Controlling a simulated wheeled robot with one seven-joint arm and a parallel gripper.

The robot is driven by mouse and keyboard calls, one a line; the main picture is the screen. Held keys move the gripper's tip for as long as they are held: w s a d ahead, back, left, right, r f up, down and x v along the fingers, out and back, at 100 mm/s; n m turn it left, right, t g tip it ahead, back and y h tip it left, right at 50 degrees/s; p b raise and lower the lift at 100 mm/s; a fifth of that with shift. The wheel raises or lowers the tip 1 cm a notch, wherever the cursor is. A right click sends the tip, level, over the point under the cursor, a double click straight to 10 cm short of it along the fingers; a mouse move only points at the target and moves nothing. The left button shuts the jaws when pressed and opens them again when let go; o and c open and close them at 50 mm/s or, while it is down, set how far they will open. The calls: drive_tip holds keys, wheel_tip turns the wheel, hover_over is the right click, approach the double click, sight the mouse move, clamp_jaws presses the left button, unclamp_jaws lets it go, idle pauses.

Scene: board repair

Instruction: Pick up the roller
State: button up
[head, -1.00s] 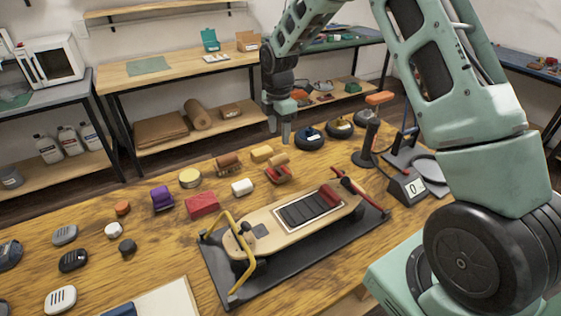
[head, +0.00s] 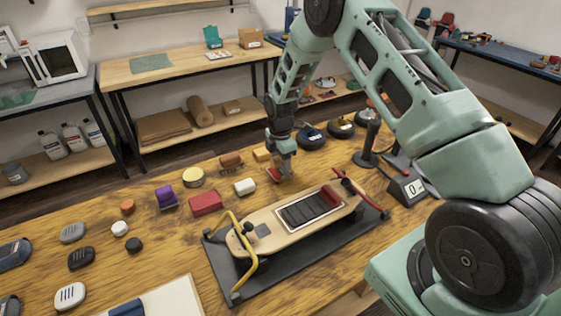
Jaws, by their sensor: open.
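My gripper (head: 284,173) is lowered, pointing down, over a small red item with a tan cylinder-like top, which I take to be the roller (head: 273,174). It stands on the wooden workbench behind the skateboard. The gripper hides most of this item, and only some red shows at its left side. The jaws are open. At this size I cannot tell whether the fingers touch the item or stand on both sides of it.
Dark round pieces (head: 311,137) and an upright tool (head: 368,140) are behind and right.

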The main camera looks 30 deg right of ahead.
drive_tip(key=c, duration=1.2)
drive_tip(key=shift+r, duration=0.15)
wheel_tip(320, 180, up, 10)
drive_tip(key=shift+f+b, duration=0.1)
drive_tip(key=shift+b, duration=0.7)
